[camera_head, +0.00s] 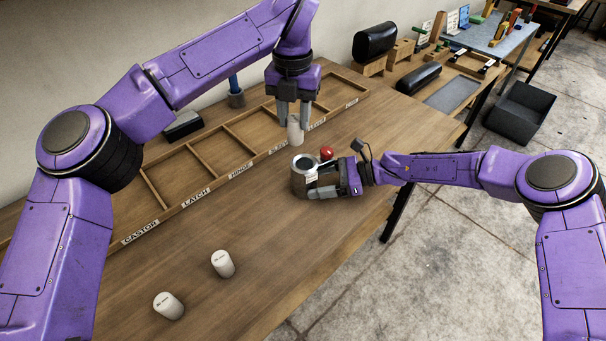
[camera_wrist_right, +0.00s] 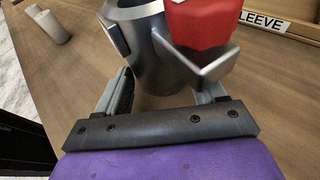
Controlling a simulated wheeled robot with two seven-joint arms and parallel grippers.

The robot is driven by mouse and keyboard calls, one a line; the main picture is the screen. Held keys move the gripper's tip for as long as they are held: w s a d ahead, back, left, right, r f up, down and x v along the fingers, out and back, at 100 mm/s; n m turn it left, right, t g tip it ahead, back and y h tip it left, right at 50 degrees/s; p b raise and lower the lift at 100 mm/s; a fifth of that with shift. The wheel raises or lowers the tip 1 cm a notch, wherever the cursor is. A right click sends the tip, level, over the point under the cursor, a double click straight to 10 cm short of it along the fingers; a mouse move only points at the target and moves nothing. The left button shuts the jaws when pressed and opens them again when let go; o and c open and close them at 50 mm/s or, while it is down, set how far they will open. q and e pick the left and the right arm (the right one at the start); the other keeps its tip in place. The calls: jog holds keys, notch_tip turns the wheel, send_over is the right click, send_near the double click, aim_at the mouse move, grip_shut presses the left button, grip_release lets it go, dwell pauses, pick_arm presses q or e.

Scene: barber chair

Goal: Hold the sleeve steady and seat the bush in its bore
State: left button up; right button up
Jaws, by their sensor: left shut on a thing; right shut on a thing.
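The sleeve (camera_head: 300,186) is a dark grey, hollow upright cylinder on the wooden table, its round bore opening upward. It also shows in the right wrist view (camera_wrist_right: 150,60). My right gripper (camera_head: 318,186) is shut on the sleeve from the right side. My left gripper (camera_head: 294,118) points down and is shut on a pale cylindrical bush (camera_head: 295,133). The bush is upright above and slightly behind the sleeve, apart from it. The bore's inside is mostly hidden in the wrist view.
A red object (camera_head: 326,153) is close beside the sleeve; I cannot tell if it is attached. Two pale cylinders (camera_head: 222,263) (camera_head: 168,305) are at the front left. A labelled wooden compartment tray (camera_head: 185,205) runs along the back. The table's front middle is clear.

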pick_arm(q)
jog(key=shift+m, duration=0.3)
jog(key=f, duration=0.3)
jog(key=d+f, duration=0.1)
jog(key=f, duration=0.6)
jog(key=shift+s+d+f, duration=0.1)
jog(key=shift+s+d, duration=0.05)
jog(key=shift+d, duration=0.25)
pick_arm(e)
jog(key=shift+a, duration=0.1)
pick_arm(q)
jog(key=shift+f, duration=0.15)
jog(key=o, duration=1.1)
notch_tip(320, 180, up, 12)
jog(key=shift+r, duration=0.2)
